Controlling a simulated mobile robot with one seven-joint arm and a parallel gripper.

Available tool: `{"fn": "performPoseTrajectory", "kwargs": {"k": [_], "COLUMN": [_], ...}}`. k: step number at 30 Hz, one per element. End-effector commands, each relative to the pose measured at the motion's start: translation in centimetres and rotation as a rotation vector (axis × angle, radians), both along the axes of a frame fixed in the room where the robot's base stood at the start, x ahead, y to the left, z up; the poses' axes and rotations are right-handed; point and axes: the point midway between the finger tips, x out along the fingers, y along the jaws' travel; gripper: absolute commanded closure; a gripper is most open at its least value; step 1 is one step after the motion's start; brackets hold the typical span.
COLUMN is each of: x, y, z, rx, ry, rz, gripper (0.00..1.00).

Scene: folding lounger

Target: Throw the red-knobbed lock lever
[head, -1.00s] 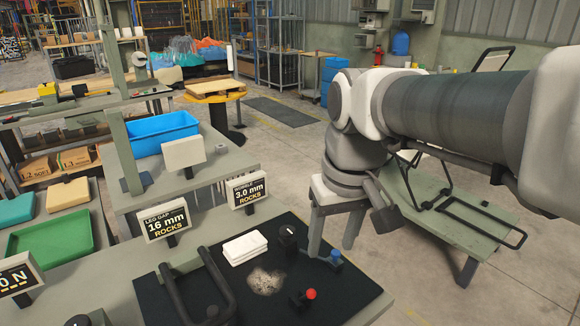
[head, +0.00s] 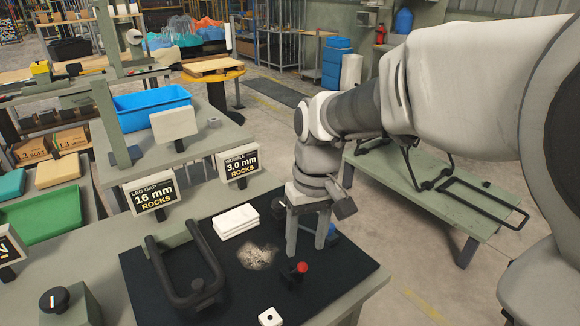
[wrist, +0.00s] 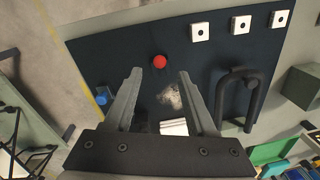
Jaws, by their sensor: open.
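The red-knobbed lever (head: 302,268) stands on the black mat, with its red knob on a small dark base. The red knob also shows in the wrist view (wrist: 159,61), just beyond the fingertips and roughly centred between them. My gripper (head: 307,252) points down over the mat, behind the lever in the head view. Its two fingers are apart with nothing between them, as the wrist view (wrist: 159,74) also shows. I cannot tell the exact height of the fingertips above the knob.
A blue knob (wrist: 101,98) stands near the mat's edge, close to one finger. A black U-shaped bar (head: 187,290), a white stack (head: 236,220) and a pale debris patch (head: 256,256) share the mat. Signs reading 16 mm (head: 150,194) and 3.0 mm (head: 238,165) stand behind.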

Motion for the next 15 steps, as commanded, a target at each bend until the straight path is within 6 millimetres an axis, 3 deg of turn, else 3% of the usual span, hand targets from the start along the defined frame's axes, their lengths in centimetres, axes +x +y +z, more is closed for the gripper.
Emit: {"fn": "performPoseTrajectory", "kwargs": {"k": [1,6,15], "x": [-0.1,-0.2,-0.2], "y": [0.1,0.3,0.5], "z": [-1.5,-4.7,-7.4], "rx": [-0.001,-0.001,-0.001], "ry": [0.004,0.004,-0.001], "rz": [0.001,0.0,0.0], "gripper": [0.44,0.44,0.44]}}
